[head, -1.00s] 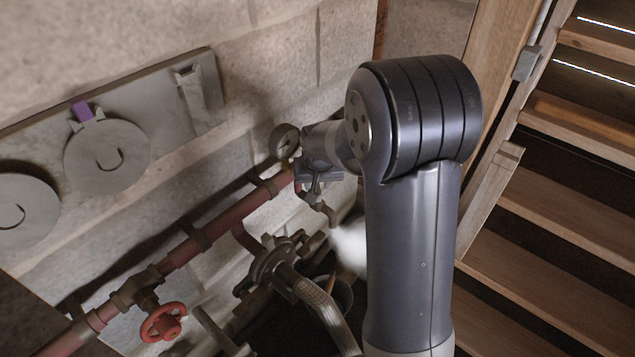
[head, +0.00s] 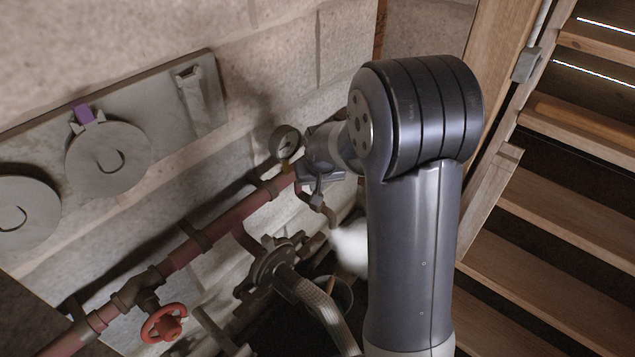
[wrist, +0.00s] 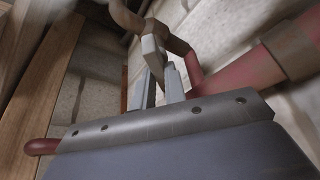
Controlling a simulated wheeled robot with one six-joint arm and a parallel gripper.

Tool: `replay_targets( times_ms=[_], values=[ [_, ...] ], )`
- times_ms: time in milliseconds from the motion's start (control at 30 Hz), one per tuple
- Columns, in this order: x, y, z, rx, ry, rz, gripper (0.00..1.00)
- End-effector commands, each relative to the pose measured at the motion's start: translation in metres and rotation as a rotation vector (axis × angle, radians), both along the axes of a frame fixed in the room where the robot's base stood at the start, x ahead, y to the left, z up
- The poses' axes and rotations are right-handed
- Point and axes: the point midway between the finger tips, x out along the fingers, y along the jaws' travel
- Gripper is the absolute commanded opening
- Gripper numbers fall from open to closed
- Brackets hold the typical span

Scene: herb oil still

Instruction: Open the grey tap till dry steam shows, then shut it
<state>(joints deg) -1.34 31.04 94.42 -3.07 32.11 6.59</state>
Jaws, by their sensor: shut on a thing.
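The grey tap (head: 327,211) hangs at the upper right end of the red pipe, with its curved spout pointing down. A dense white steam plume (head: 348,250) comes out just below the spout mouth and is partly hidden behind my arm. My gripper (head: 317,190) is at the tap, shut on its handle. In the wrist view my two pale fingers (wrist: 160,82) are close together just below the curved tap pipe (wrist: 168,38).
A round gauge (head: 285,142) sits just left of my wrist. The red pipe (head: 225,221) runs down left to a red handwheel valve (head: 163,324). A bucket (head: 340,292) stands below the spout.

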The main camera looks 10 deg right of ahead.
Motion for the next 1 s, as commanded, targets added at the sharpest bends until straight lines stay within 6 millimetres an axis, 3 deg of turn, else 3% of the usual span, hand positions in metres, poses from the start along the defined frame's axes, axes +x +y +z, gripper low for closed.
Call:
replay_targets(
  times_ms=[700, 1000],
  values=[
    [0.0011, -0.0038, -0.0029, 0.001, -0.001, 0.536, 0.0],
    [0.0014, -0.0042, -0.0011, 0.001, -0.001, 0.679, 0.0]
  ],
)
